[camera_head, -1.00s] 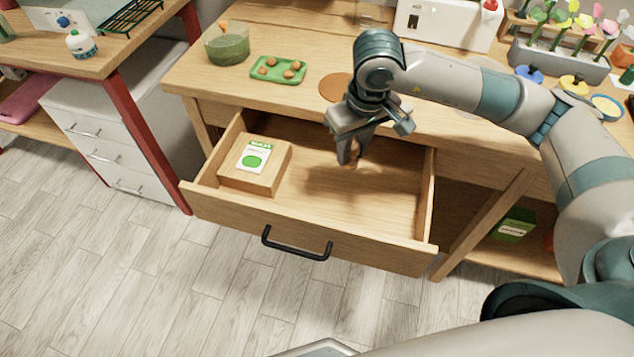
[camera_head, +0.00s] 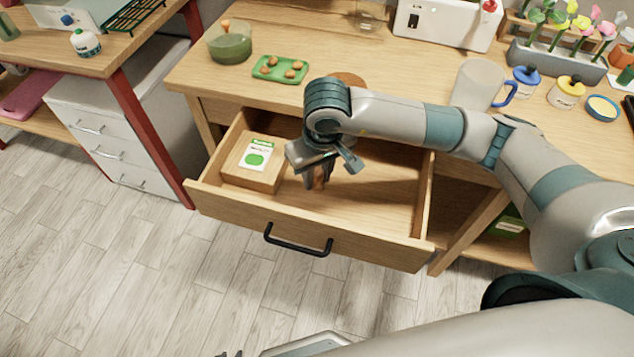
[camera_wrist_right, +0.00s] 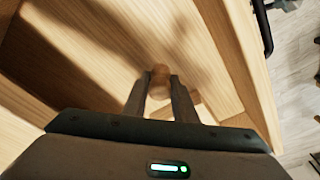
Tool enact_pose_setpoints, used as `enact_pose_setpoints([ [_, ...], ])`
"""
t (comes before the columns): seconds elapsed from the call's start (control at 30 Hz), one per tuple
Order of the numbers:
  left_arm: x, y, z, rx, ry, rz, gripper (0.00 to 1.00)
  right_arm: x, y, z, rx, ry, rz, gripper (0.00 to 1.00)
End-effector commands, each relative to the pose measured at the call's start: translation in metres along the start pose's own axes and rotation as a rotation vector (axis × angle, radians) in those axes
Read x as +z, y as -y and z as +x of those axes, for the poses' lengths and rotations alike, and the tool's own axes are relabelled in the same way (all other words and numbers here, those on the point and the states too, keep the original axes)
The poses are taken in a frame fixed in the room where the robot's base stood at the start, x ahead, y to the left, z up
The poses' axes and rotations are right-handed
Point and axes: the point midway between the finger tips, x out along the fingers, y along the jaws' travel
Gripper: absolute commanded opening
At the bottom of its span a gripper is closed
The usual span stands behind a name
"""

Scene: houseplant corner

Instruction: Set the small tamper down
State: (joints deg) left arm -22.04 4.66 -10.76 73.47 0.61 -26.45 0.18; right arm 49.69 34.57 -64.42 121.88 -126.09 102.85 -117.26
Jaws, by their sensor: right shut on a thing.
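The small tamper (camera_wrist_right: 160,76) is a brown wooden piece with a rounded end, seen between the fingers in the right wrist view. My right gripper (camera_wrist_right: 158,92) is shut on it. In the head view the right gripper (camera_head: 318,182) points down inside the open drawer (camera_head: 385,195), right of the box, with a little brown of the tamper showing. Whether the tamper touches the drawer floor I cannot tell. Only a dark tip of my left gripper (camera_head: 230,354) shows at the bottom edge; its jaws are cut off.
A wooden box with a green-and-white label (camera_head: 262,176) lies in the drawer's left part. The drawer floor right of my gripper is clear. The drawer front has a black handle (camera_head: 297,247). A green tray (camera_head: 280,68), green pot (camera_head: 230,42) and mug (camera_head: 478,83) stand on the tabletop.

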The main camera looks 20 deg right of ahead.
Motion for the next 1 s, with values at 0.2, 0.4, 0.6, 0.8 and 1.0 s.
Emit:
enact_pose_setpoints([
  [0.2, -0.009, -0.007, -0.002, 0.007, -0.048, 0.005, 0.28, 0.005, 0.000, 0.024, -0.001, 0.004, 0.001, 0.03],
  [0.4, -0.012, -0.008, -0.002, 0.009, -0.066, 0.006, 0.28, 0.005, 0.000, 0.034, 0.000, 0.001, 0.000, 0.03],
  [0.6, -0.011, -0.008, -0.001, 0.009, -0.065, 0.006, 0.28, 0.005, 0.000, 0.034, 0.000, 0.001, 0.000, 0.03],
  [0.8, -0.008, -0.007, 0.001, 0.007, -0.047, 0.004, 0.28, 0.005, 0.000, 0.037, 0.000, 0.000, 0.000, 0.03],
  [1.0, -0.010, -0.006, -0.001, 0.006, -0.044, 0.002, 0.28, 0.006, 0.000, 0.036, 0.000, 0.001, 0.000, 0.44],
])
